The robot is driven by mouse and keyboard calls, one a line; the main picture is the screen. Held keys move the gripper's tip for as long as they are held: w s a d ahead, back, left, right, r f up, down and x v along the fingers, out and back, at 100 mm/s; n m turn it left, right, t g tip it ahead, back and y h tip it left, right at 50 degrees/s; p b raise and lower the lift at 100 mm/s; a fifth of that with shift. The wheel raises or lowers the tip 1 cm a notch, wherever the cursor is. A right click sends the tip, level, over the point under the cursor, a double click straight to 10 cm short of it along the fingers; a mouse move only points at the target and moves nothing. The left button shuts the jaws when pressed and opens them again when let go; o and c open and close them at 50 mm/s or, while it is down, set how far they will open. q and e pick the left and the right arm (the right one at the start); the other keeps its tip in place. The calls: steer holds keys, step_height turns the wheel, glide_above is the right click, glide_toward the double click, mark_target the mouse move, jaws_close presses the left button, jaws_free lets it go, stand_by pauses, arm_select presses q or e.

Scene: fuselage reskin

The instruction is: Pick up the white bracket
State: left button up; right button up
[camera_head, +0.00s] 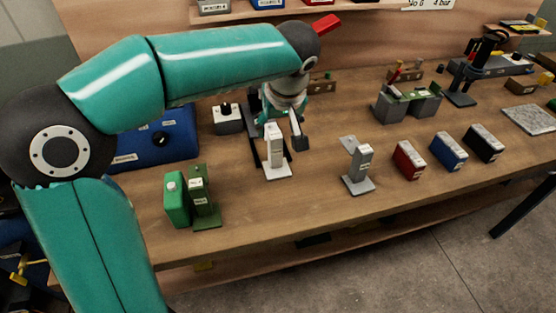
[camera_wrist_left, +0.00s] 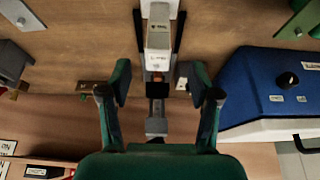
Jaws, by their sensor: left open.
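The white bracket (camera_head: 274,152) stands upright on the wooden bench, with its flat foot toward the front edge. In the left wrist view the white bracket (camera_wrist_left: 158,42) is at the top centre, between two dark bars. My left gripper (camera_head: 281,126) is just behind and above it, pointing down. In the left wrist view the gripper (camera_wrist_left: 160,80) is open, its two green fingers spread to either side of the bracket's line. Nothing is held. Whether the fingertips are level with the bracket is hard to tell. My right gripper is not in view.
A grey bracket (camera_head: 357,167) stands right, then red (camera_head: 409,160), blue (camera_head: 448,151) and black (camera_head: 484,143) boxes. A blue case (camera_head: 155,142) is behind my arm. Bench between the brackets is clear.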

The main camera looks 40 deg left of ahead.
mark_target(276, 137)
arm_select(q)
steer(key=shift+p+x, duration=0.4)
steer(key=shift+x, duration=3.5)
jaws_close()
steer(key=shift+w, duration=0.1)
